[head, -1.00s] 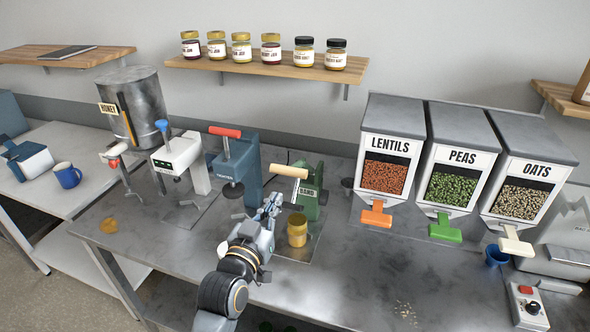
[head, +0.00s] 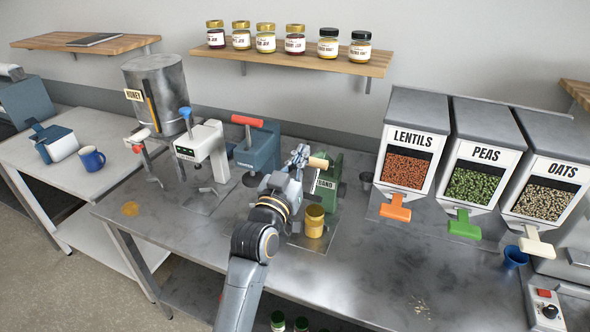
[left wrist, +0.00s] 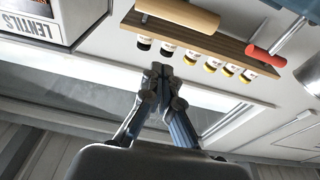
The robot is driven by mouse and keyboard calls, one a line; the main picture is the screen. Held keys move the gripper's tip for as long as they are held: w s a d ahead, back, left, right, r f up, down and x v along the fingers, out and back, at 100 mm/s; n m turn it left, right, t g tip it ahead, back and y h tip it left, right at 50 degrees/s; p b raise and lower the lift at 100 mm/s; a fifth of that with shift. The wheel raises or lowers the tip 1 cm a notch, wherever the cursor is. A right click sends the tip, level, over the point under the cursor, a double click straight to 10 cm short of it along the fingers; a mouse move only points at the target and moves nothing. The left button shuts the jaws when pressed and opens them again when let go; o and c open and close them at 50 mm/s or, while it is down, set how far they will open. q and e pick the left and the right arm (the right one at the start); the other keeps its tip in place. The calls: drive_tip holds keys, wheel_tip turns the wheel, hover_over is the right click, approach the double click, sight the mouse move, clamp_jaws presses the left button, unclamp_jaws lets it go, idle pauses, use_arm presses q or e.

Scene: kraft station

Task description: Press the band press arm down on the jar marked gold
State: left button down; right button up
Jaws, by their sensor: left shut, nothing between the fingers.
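The green band press (head: 328,185) stands on the bench. Its arm has a pale wooden handle (head: 318,162), which also shows large at the top of the left wrist view (left wrist: 178,14). A yellow jar with a gold lid (head: 314,221) stands upright at the front of the press; its marking is too small to read. My left gripper (head: 298,154) is shut and empty, at the left end of the handle in the head view. In the left wrist view its closed fingertips (left wrist: 161,70) appear apart from the handle. My left arm hides part of the press.
A blue press with a red handle (head: 262,145) and a white machine (head: 204,150) stand left of the band press. Lentil, pea and oat dispensers (head: 408,145) stand to the right. A wall shelf (head: 290,62) holds several jars. The bench front right of the jar is mostly clear.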

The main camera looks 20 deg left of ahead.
use_arm(q)
drive_tip(key=shift+w+d+f+b, duration=0.1)
drive_tip(key=shift+w+f+b, duration=1.7)
drive_tip(key=shift+b, duration=0.45)
drive_tip(key=s+f+t+b, duration=0.2)
drive_tip(key=f+b, duration=0.6)
drive_tip(key=b, duration=0.4)
drive_tip(key=s+f+t+b, duration=0.2)
drive_tip(key=f+t+b, duration=0.2)
drive_tip(key=f+b, duration=0.4)
drive_tip(key=b, duration=0.4)
drive_tip(key=shift+s, duration=0.35)
